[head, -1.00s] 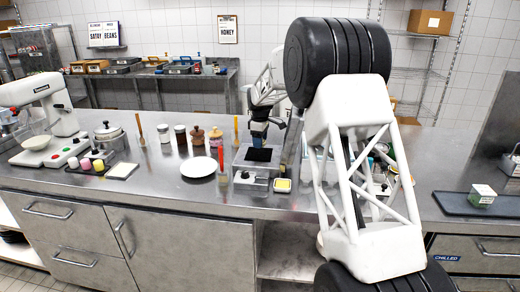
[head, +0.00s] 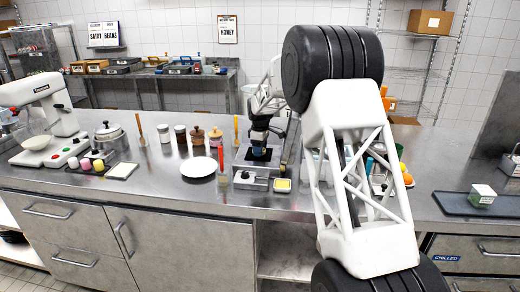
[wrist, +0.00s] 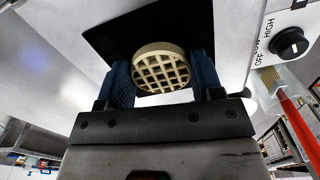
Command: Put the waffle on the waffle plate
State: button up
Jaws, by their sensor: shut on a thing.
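The waffle (wrist: 161,70) is round and pale tan with a grid of square pockets. It sits between the blue fingertips of my gripper (wrist: 163,80) in the wrist view, over a black cooking surface (wrist: 112,38). I cannot tell whether it touches that surface. In the head view my gripper (head: 260,147) points down at the top of a grey appliance (head: 243,166), and the waffle is hidden there. A round white plate (head: 198,167), seemingly the waffle plate, lies empty on the counter to the left of the appliance.
A red-handled utensil (head: 221,164) stands between plate and appliance. Jars (head: 181,134) stand behind the plate, and a small yellow-topped item (head: 282,185) lies right of the appliance's front. A stand mixer (head: 50,115) is far left. The counter before the plate is clear.

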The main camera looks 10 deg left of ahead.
jog(key=shift+f, duration=0.15)
jog(key=o, duration=0.7)
jog(key=shift+c, duration=0.2)
notch_tip(320, 180, up, 12)
dwell(0.5)
dwell(0.5)
